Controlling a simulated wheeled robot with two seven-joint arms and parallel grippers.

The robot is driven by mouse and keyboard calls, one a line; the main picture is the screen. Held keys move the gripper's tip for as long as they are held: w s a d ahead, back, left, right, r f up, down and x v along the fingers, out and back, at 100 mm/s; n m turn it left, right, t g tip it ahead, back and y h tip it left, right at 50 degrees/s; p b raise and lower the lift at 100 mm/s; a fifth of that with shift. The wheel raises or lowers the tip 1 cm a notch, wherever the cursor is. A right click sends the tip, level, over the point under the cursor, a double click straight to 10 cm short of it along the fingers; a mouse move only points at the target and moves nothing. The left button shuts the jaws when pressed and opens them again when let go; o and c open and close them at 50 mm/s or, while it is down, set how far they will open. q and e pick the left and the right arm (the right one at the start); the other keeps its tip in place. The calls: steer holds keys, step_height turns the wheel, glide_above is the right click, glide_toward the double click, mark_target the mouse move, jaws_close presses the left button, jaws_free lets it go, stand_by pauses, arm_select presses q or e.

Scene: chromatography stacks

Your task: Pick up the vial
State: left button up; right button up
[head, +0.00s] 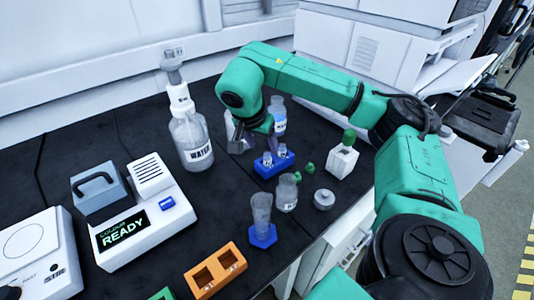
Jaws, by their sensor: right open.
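A small blue rack (275,167) stands near the middle of the dark bench and holds two small clear vials, a left vial (267,158) and a right vial (282,150). Both stand upright. My right gripper (253,140) reaches in from the right, bent over at the wrist, with its fingers pointing down just behind and left of the rack. It is open and looks empty, apart from the vials. Its exact height above the bench is hard to tell. My left gripper is out of view.
A WATER bottle (190,143) stands left of the gripper; another bottle (277,115) is behind the rack. In front are a clear jar (287,192), a grey round lid (324,199), a cylinder on a blue base (262,236) and an orange rack (215,270). A COLOUR READY device (143,222) sits left.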

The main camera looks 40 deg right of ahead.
steer(key=x, duration=0.5)
steer(key=shift+d+f, duration=0.15)
steer(key=shift+f, duration=0.2)
steer(key=shift+s, duration=0.1)
jaws_close()
steer(key=shift+r, duration=0.1)
step_height(320, 180, up, 10)
step_height(320, 180, up, 10)
steer(key=p, duration=0.6)
glide_above(267, 155)
